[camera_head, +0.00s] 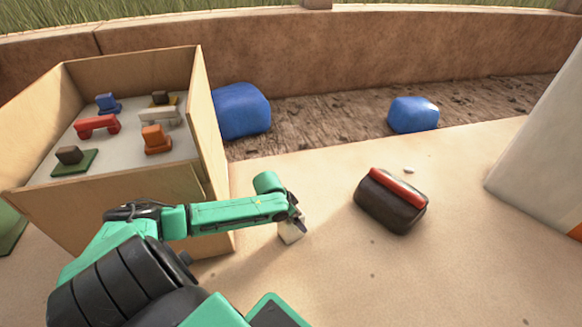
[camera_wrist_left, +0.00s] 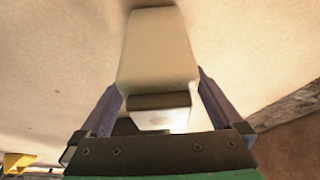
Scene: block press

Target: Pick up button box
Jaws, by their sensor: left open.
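A small cream block (camera_head: 291,234) stands on the sandy ground at the tip of my left arm, partly hidden by the gripper. In the left wrist view the cream block (camera_wrist_left: 158,55), with a dark band near its close end, lies between the two fingers. It may be the button box; I cannot tell for sure. My left gripper (camera_head: 296,222) is open around it, with one finger on each side, and it also shows in the left wrist view (camera_wrist_left: 158,88). Contact with the block is unclear. My right gripper is not in view.
A wooden crate (camera_head: 190,185) with several coloured toy blocks on its pale floor stands left. A dark block with a red bar (camera_head: 392,203) lies right of my gripper. Two blue lumps (camera_head: 240,110) (camera_head: 413,115) lie behind, before a low wall (camera_head: 350,60). Ground between is clear.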

